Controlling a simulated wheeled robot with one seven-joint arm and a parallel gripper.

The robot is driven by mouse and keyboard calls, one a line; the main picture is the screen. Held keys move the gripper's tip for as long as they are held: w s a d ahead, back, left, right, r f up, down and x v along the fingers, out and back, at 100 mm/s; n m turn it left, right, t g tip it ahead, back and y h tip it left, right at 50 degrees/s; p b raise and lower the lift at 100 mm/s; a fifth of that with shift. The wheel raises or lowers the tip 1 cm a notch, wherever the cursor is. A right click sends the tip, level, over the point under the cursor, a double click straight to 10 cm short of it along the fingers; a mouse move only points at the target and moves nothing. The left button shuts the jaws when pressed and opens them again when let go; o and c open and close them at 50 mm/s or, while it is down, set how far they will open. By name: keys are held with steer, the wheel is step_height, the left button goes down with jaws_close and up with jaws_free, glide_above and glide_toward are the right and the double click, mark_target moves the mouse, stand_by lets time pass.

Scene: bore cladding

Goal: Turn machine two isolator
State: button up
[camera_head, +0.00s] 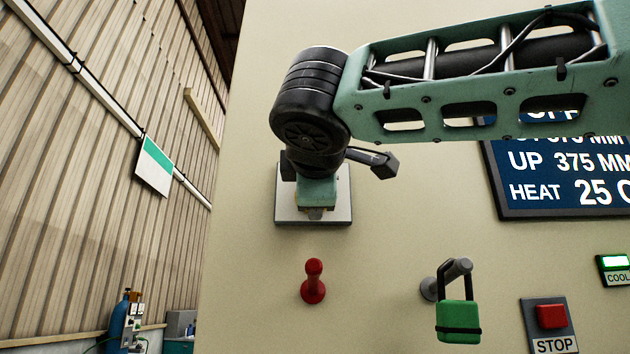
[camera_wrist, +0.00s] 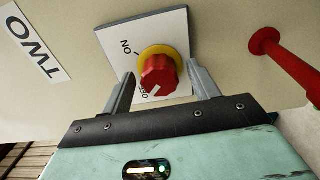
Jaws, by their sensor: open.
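The isolator is a red knob (camera_wrist: 158,74) on a yellow disc (camera_wrist: 170,50), mounted on a square pale plate (camera_wrist: 122,42) marked ON and OFF. The knob's white mark points towards OFF. A label reading TWO (camera_wrist: 32,45) is beside the plate in the wrist view. My gripper (camera_wrist: 161,70) is open, with one finger on each side of the knob. I cannot tell whether either finger touches it. In the head view my gripper (camera_head: 316,200) is in front of the plate (camera_head: 341,212) and hides the knob.
A red peg (camera_head: 314,280) sticks out below the plate. To its right a green padlock (camera_head: 458,318) hangs on a grey peg (camera_head: 455,275). A red STOP button (camera_head: 551,316) and a blue display (camera_head: 560,180) are farther right.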

steer(key=s+b, duration=0.2)
steer(key=s, duration=1.5)
steer(key=shift+s+a+b, duration=0.2)
steer(key=shift+a+b, duration=0.1)
steer(key=shift+b, duration=0.05)
steer(key=w+f+g+p, duration=0.15)
steer(key=f+g, duration=0.35)
steer(key=f, duration=1.1)
steer(key=w+f+g, duration=0.3)
steer(key=f+g, duration=0.1)
steer(key=f, duration=1.2)
steer(key=s+d+f+m+g, duration=0.3)
steer(key=d+f, duration=0.1)
steer(key=f, duration=0.3)
steer(key=s+d+f+m+g+p, duration=0.1)
steer(key=s+d+f+m+g, duration=0.2)
steer(key=f, duration=0.5)
steer(key=s+d+f+m+g+y, duration=0.1)
steer(key=s+d+f+m+g, duration=0.2)
steer(key=f, duration=0.5)
steer(key=shift+s+d+m+p, duration=0.4)
steer(key=shift+s+d+m, duration=0.2)
steer(key=shift+s+d, duration=0.5)
steer(key=shift+w+r, duration=0.1)
steer(key=shift+w, duration=0.05)
